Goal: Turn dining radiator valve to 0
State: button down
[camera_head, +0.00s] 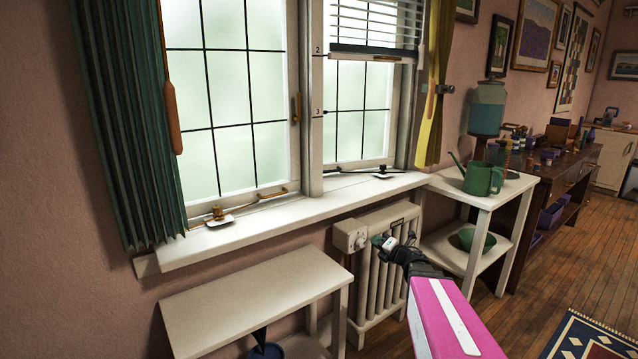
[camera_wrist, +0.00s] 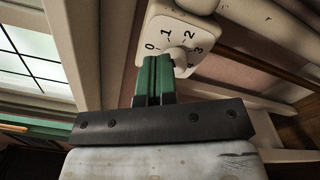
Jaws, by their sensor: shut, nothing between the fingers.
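The white radiator valve (camera_head: 348,234) sits at the upper left end of the cream radiator (camera_head: 385,265) below the window. In the wrist view the valve's dial plate (camera_wrist: 170,22) shows numerals from 0 at the left, with 1 and 2 at the top and 3 at the right. The rounded white knob (camera_wrist: 182,54) is partly hidden behind my fingers, and I cannot tell its setting. My gripper (camera_head: 384,242) is shut and empty, with green fingertips (camera_wrist: 157,62) in front of the dial's lower left, close to the knob. Contact cannot be told.
A white side table (camera_head: 250,290) stands left of the radiator. A white two-tier stand (camera_head: 500,190) with a green watering can (camera_head: 484,179) stands to the right. The window sill (camera_head: 290,222) juts out above the radiator.

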jog(key=shift+v, duration=1.1)
jog(key=shift+s, duration=0.1)
